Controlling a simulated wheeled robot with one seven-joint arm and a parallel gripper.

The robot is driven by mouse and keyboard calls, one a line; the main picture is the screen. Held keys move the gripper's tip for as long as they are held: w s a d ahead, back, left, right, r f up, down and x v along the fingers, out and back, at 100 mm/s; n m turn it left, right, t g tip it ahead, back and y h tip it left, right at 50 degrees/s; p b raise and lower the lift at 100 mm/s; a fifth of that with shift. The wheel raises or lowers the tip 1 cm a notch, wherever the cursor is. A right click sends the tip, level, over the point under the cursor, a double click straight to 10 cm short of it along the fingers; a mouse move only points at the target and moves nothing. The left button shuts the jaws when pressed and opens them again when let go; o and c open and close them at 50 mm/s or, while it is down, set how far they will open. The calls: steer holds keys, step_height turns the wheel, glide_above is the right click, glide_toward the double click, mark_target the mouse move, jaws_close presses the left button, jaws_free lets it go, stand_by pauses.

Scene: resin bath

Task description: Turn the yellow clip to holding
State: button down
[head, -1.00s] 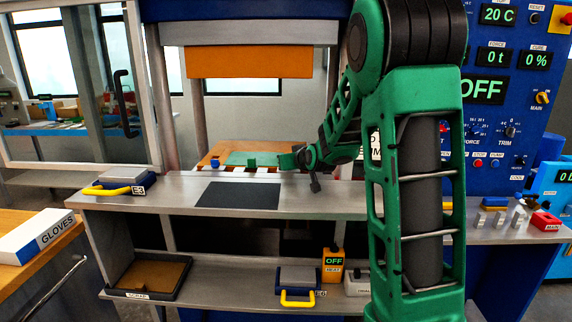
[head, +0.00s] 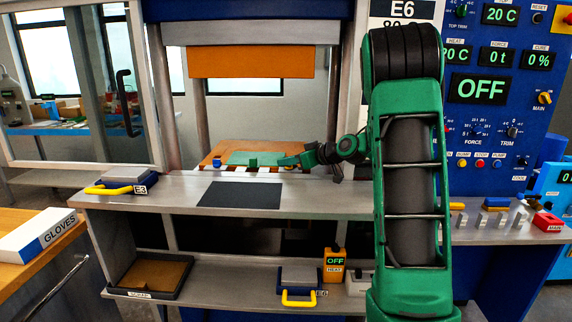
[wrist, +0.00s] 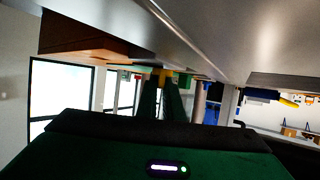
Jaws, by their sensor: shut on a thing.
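The yellow clip (wrist: 155,74) shows in the wrist view as a small yellow patch at the ends of my two dark green fingers. My gripper (wrist: 161,84) is shut on it. In the head view my gripper (head: 284,161) reaches left to the front edge of the press bed, and the clip is hidden there behind the fingers. A blue clip (head: 216,163) and a green clip (head: 252,163) stand along the same edge, left of my gripper. How far the yellow clip is turned cannot be seen.
The steel shelf (head: 150,198) with a black mat (head: 240,195) lies in front of the press. An orange platen (head: 250,64) hangs above the bed. A mould marked E3 (head: 122,183) sits at the shelf's left. The control panel (head: 510,100) is at right.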

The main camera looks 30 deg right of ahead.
steer(key=shift+f, duration=0.1)
steer(key=c, duration=1.9)
jaws_free()
steer(key=shift+r, duration=0.2)
steer(key=shift+r, duration=0.3)
steer(key=r, duration=0.2)
steer(key=a+r, duration=0.1)
steer(key=shift+s+a+r, duration=0.1)
steer(key=shift+s+r, duration=0.05)
steer(key=shift+r, duration=0.25)
steer(key=s+a+r, duration=0.1)
steer(key=a+r, duration=0.1)
steer(key=a, duration=0.1)
steer(key=a+r, duration=0.2)
steer(key=a, duration=0.1)
steer(key=s+a+r, duration=0.1)
steer(key=a+r, duration=0.1)
steer(key=a, duration=0.2)
steer(key=shift+s+a+r, duration=0.1)
steer(key=shift+s, duration=0.25)
steer(key=shift+o, duration=0.5)
